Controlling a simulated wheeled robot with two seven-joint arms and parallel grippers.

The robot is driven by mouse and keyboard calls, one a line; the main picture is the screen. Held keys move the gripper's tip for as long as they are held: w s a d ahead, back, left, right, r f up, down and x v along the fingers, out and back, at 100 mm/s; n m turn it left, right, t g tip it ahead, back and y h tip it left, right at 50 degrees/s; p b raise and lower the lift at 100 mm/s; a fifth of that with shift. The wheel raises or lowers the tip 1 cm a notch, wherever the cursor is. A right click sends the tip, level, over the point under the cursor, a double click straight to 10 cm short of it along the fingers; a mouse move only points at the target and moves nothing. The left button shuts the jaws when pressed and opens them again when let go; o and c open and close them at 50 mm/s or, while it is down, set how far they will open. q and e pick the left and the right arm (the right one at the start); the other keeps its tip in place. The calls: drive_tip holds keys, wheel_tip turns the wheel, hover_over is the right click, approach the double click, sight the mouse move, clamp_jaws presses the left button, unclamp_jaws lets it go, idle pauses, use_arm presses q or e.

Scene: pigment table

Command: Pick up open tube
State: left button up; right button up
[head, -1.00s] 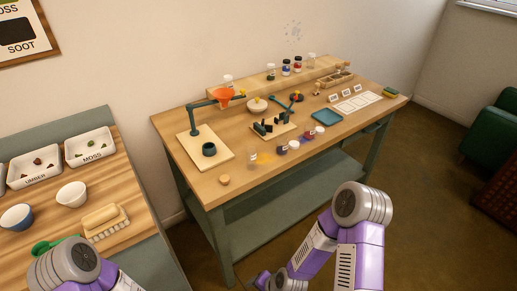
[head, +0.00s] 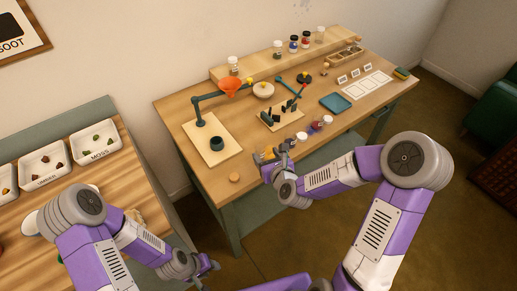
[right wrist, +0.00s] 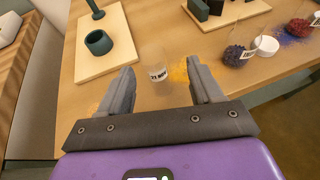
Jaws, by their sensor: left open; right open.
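A clear tube (right wrist: 156,66) with a printed label shows in the right wrist view, beside spilled yellow powder (right wrist: 180,72) on the table. My right gripper (right wrist: 161,70) is open, its two fingertips on either side of the tube in the picture; I cannot tell whether it touches. In the head view my right gripper (head: 268,168) is at the table's front edge by the yellow powder (head: 265,155), and the tube is hard to make out. My left gripper (head: 212,266) is open and low, between the two tables.
A tube with dark purple powder (right wrist: 236,56), a white cap (right wrist: 268,45) and a red-powder tube (right wrist: 299,28) lie to the right. A dark cup (head: 217,143) on a board with a funnel stand (head: 199,115) is behind left. A round wooden piece (head: 235,178) lies near the front edge.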

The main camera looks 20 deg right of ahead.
sight(259, 149)
drive_tip(key=x, duration=0.3)
drive_tip(key=a+x, duration=0.1)
drive_tip(key=x, duration=0.1)
drive_tip(key=shift+f+b, duration=0.35)
drive_tip(key=shift+w+f, duration=0.1)
drive_tip(key=shift+w, duration=0.45)
drive_tip(key=c, duration=1)
